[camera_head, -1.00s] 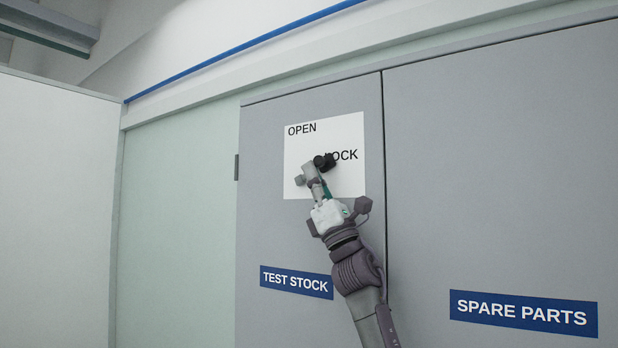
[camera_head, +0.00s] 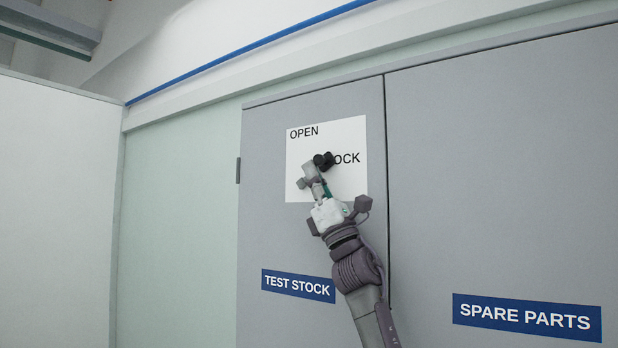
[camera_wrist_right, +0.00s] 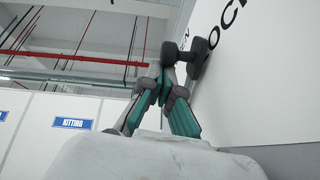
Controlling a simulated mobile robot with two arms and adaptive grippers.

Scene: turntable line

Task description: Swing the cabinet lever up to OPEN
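The cabinet lever shows as a dark double-lobed knob (camera_head: 323,160) over the white plate (camera_head: 350,185), covering the L of LOCK; OPEN is printed at the plate's upper left. The rest of the lever is hidden. My right gripper (camera_head: 309,172) reaches up from below, its tips just left of and below the knob. In the right wrist view the teal-padded fingers of my right gripper (camera_wrist_right: 162,82) come together at the tips, with nothing clear between them. The dark knob (camera_wrist_right: 200,52) lies right beside and beyond the tips; contact cannot be told. My left gripper is not in view.
The plate sits on a grey cabinet door (camera_head: 265,220) labelled TEST STOCK (camera_head: 298,285). A wider door to the right carries a SPARE PARTS label (camera_head: 526,317). A white wall panel (camera_head: 55,200) stands at the left. The space left of the plate looks clear.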

